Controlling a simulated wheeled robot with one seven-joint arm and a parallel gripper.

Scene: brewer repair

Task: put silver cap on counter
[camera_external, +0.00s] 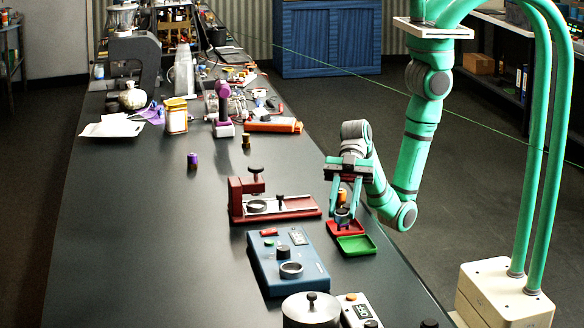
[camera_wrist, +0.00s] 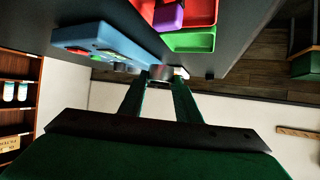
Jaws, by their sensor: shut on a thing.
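My gripper (camera_external: 343,210) points down over the red tray in the outside view. In the wrist view its two fingers (camera_wrist: 161,84) come together on a small grey, silver-looking round piece (camera_wrist: 160,73), which I take to be the silver cap. The fingers hide part of it. The dark counter (camera_external: 140,220) runs under the trays and devices. The red tray (camera_external: 333,229) lies right below the fingertips, and a purple piece (camera_wrist: 168,17) sits in it in the wrist view. An orange piece shows between the fingers in the outside view; whether it is held cannot be told.
A green tray (camera_external: 356,251) adjoins the red one. A blue control box (camera_external: 283,262) and a red clamp fixture (camera_external: 262,202) stand to the left. A silver pot (camera_external: 311,312) is at the front. The counter's left side is clear; a purple-topped piece (camera_external: 192,160) stands farther back.

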